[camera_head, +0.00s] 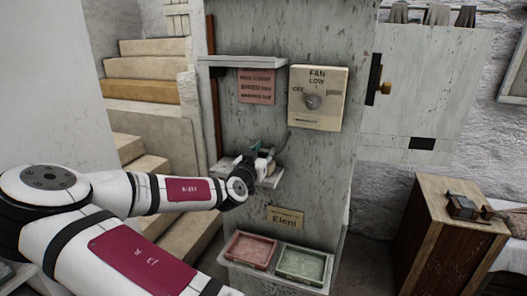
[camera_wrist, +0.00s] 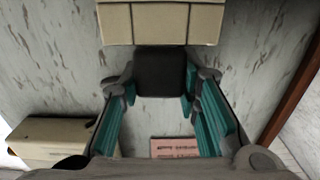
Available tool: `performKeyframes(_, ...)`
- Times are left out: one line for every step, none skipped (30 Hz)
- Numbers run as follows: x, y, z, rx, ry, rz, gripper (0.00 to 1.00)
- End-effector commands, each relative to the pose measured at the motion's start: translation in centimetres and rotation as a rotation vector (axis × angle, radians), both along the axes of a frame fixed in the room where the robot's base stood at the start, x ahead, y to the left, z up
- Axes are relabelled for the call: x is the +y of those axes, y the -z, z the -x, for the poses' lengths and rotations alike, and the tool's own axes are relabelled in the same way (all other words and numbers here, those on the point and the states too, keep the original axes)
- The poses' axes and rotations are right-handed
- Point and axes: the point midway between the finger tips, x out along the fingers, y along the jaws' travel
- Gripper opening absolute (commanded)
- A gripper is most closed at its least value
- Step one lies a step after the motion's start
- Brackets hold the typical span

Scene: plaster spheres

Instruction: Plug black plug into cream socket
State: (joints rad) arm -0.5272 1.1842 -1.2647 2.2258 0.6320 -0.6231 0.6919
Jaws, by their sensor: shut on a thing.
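The black plug (camera_wrist: 160,75) is between the teal-padded fingers of my gripper (camera_wrist: 160,88) in the wrist view, and the fingers are shut on it. A cream block (camera_wrist: 160,22), which looks like the socket, lies directly beyond the plug at the top of that view. The plug's edge meets the block's edge in the picture; I cannot tell whether they touch or whether the plug is inside it. In the head view my gripper (camera_head: 257,152) is at the panel, over a small shelf. There, my gripper and wrist largely hide the plug and socket.
The cream fan box (camera_head: 318,98) is up and right of my gripper, with a thin dark cord below it. A red sign (camera_head: 256,87) hangs under an upper ledge (camera_head: 245,62). Red (camera_head: 250,250) and green (camera_head: 301,263) trays sit below.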

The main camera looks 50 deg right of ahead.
Motion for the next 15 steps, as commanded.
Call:
performKeyframes(-0.01, 0.14, 0.00, 0.000, 0.000, 0.000, 0.02)
performKeyframes(-0.01, 0.20, 0.00, 0.000, 0.000, 0.000, 0.02)
performKeyframes(-0.01, 0.28, 0.00, 0.000, 0.000, 0.001, 0.02)
performKeyframes(-0.01, 0.34, 0.00, 0.000, 0.000, 0.001, 0.02)
performKeyframes(-0.01, 0.41, 0.00, 0.000, 0.000, 0.001, 0.02)
performKeyframes(-0.01, 0.49, 0.00, 0.000, 0.000, 0.001, 0.02)
performKeyframes(-0.01, 0.55, 0.00, 0.000, 0.000, 0.001, 0.02)
performKeyframes(-0.01, 0.62, 0.00, 0.000, 0.000, 0.001, 0.02)
performKeyframes(-0.01, 0.61, 0.00, 0.000, 0.000, 0.001, 0.35)
performKeyframes(0.00, 0.60, 0.01, 0.000, 0.000, 0.001, 0.41)
performKeyframes(0.00, 0.59, 0.01, 0.000, 0.000, 0.001, 0.48)
performKeyframes(-0.01, 0.59, 0.02, 0.000, 0.000, 0.001, 0.54)
performKeyframes(0.00, 0.59, 0.01, 0.000, 0.000, 0.001, 0.54)
performKeyframes(0.00, 0.59, 0.01, 0.000, 0.000, 0.001, 0.54)
performKeyframes(0.00, 0.59, 0.01, 0.000, 0.000, 0.001, 0.54)
